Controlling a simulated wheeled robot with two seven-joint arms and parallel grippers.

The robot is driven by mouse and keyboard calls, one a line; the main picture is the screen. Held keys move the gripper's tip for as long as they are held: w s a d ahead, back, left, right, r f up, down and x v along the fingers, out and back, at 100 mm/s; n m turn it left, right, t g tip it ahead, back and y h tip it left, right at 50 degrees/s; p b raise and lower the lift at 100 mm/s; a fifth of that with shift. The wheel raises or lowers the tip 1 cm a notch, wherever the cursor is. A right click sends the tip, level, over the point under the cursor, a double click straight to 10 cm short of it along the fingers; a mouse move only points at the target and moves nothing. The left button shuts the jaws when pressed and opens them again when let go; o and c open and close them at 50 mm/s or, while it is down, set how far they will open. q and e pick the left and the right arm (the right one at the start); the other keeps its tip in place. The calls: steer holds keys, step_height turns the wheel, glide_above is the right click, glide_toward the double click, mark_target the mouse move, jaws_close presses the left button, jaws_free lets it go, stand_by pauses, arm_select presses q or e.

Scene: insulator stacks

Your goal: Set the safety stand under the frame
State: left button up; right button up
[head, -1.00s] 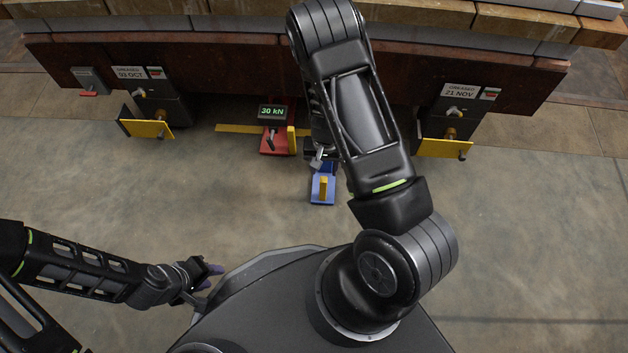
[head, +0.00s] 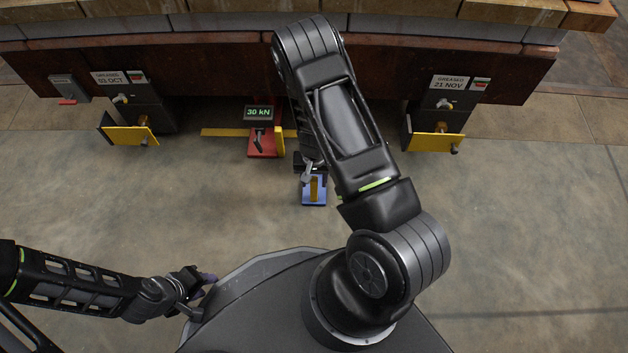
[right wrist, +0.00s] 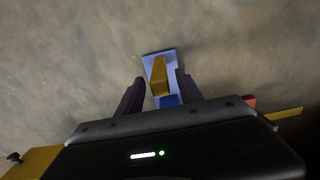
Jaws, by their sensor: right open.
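The safety stand appears to be the blue piece with a yellow upright bar (head: 314,198) on the floor, in front of the frame. The frame (head: 210,75) is the long dark red-brown beam across the top. My right gripper (head: 311,174) is at the stand's far side, partly hidden by its own arm. In the right wrist view its fingers (right wrist: 160,88) are open, with the stand's yellow bar (right wrist: 159,76) showing between and just beyond them; contact is not clear. My left gripper (head: 205,282) is low at left, by my base, away from the stand; its jaws are unclear.
A red jack (head: 262,142) with a "30 kN" display stands under the frame, left of the stand. A yellow strip (head: 222,132) lies beside it. Yellow plates (head: 130,135) and (head: 432,142) hang at dark supports. The floor in front is clear.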

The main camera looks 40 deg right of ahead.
steer(key=shift+c, duration=0.3)
jaws_close()
stand_by(1.1)
